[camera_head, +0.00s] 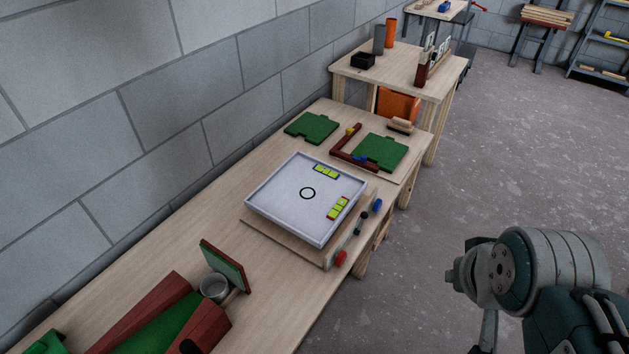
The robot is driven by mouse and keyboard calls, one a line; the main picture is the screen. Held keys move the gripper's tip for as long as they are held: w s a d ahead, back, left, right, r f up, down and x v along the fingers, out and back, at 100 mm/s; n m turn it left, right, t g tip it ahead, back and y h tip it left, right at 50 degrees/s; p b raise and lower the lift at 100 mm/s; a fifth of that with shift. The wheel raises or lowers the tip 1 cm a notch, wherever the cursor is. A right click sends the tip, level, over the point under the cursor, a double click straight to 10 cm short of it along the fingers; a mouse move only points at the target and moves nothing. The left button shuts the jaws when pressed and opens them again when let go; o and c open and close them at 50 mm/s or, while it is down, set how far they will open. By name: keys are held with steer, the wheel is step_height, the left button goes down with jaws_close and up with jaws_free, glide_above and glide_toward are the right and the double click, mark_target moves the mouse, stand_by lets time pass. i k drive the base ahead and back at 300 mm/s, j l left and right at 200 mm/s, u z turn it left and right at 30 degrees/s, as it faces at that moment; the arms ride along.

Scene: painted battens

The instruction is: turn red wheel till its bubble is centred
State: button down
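A white square tray (285,213) with a black ring at its middle sits on a wooden base on the near bench. A red-framed bubble level (338,208) lies by its right side and a blue-framed bubble level (326,172) by its far side. Both vials are yellow-green; the bubble positions are too small to tell. The red wheel (341,258) is at the base's near right edge, and a blue wheel (377,205) is farther along that edge. My gripper is not in view; only part of my arm shows at right, apart from the bench.
Green boards (312,128) and red battens lie beyond the tray. A metal cup (214,287) and red-sided green pieces (150,325) are at the near left. A block wall (140,90) runs behind the bench (130,295). The floor (480,170) at right is clear.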

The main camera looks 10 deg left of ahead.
mark_target(340, 259)
steer(key=u, duration=0.65)
steer(key=k, duration=0.85)
